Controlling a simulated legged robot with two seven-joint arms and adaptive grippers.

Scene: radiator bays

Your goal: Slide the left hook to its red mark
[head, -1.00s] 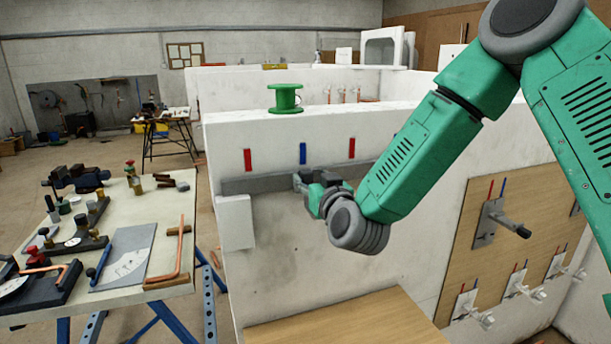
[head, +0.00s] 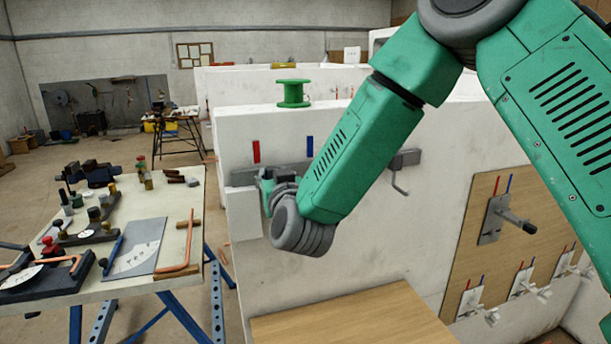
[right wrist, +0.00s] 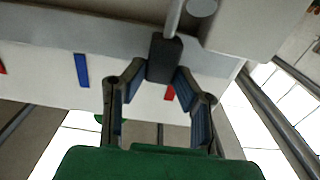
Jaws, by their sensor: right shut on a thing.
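The grey rail (head: 243,178) runs along the white wall. My right gripper (head: 266,180) is at its left part, just below and slightly right of the left red mark (head: 256,151). The red mark (right wrist: 170,92) shows close behind the fingers there, roughly in line with the rod. In the head view the left hook is hidden by my gripper and wrist. My left gripper is not in view.
A blue mark (head: 309,146) is right of the red one. Another hook (head: 400,181) hangs at the rail's right end. A white block (head: 244,212) is on the wall below the rail's left end. A green spool (head: 292,93) stands on the wall top.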

